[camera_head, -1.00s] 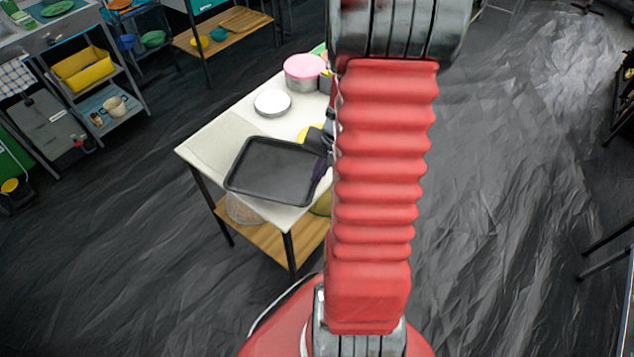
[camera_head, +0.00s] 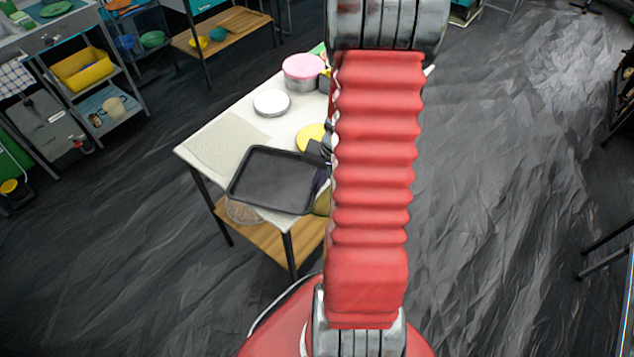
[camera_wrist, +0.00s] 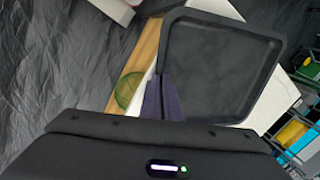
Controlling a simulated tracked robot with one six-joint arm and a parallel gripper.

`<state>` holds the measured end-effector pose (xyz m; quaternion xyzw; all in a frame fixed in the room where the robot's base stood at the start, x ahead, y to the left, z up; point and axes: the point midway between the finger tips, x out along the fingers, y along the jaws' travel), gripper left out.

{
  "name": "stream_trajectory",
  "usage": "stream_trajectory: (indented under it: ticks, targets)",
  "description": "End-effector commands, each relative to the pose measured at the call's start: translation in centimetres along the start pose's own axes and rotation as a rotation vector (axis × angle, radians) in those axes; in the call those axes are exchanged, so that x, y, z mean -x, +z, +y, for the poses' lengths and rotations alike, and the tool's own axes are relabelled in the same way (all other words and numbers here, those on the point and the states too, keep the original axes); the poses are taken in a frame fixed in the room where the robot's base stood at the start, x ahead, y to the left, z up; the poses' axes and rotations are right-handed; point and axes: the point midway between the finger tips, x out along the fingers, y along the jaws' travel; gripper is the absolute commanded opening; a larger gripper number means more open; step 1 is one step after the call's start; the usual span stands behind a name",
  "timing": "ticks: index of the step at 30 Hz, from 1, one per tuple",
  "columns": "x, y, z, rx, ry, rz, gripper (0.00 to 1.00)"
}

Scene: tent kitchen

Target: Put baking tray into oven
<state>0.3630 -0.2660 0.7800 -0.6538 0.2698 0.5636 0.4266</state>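The baking tray (camera_head: 272,180) is dark, flat and rectangular with a raised rim. It is over the near end of the white table; I cannot tell whether it touches the tabletop. My gripper (camera_head: 320,175) is at its right edge, partly hidden behind my red arm. In the wrist view, the purple fingers of my gripper (camera_wrist: 163,100) are close together on the rim of the tray (camera_wrist: 215,65), which fills the upper right. I cannot make out an oven for certain.
The white table (camera_head: 213,145) also bears a white round tin (camera_head: 271,102), a pink-lidded pot (camera_head: 303,70) and a yellow round thing (camera_head: 308,135). Shelves with a yellow bin (camera_head: 82,68) stand at the far left.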

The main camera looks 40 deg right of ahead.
Motion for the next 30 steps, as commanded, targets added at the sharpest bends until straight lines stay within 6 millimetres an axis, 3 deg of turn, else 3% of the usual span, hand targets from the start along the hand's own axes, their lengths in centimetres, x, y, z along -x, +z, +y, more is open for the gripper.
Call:
stream_trajectory:
  ticks: [7, 19, 30]
  targets:
    - [0.0, 0.0, 0.0, 0.0, 0.0, -0.001, 0.2]
    - [0.5, 0.0, -0.1, 0.0, 0.0, 0.0, 0.21]
    - [4.5, -0.1, -0.1, 0.001, -0.001, 0.003, 0.21]
